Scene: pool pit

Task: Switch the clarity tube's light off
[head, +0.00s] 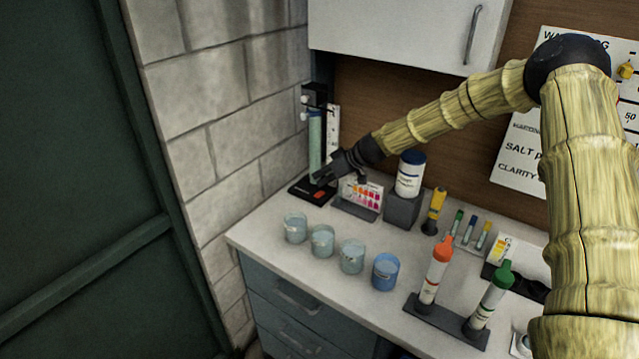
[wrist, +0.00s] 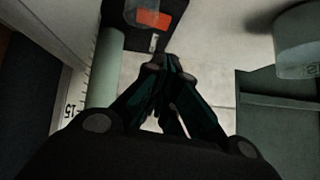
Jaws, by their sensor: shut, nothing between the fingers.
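The clarity tube (head: 315,140) is a tall pale green column on a black base (head: 303,190) in the back left corner of the counter. An orange-red switch (head: 319,194) sits on the front of that base. In the wrist view the tube (wrist: 104,70) stands at the left and the orange switch (wrist: 152,18) shows just beyond the fingertips. My gripper (head: 318,178) is shut and empty, close beside the tube and just above the base near the switch. In the wrist view its fingertips (wrist: 168,62) are together. I cannot tell whether they touch the base, or whether the light is lit.
A colour test card (head: 361,195) on a stand is right of my gripper. A white jar (head: 409,174) stands on a grey block further right. Several cups, including a blue one (head: 385,271), line the front. Bottles in a rack (head: 447,321) stand at right. A cabinet (head: 400,30) hangs above.

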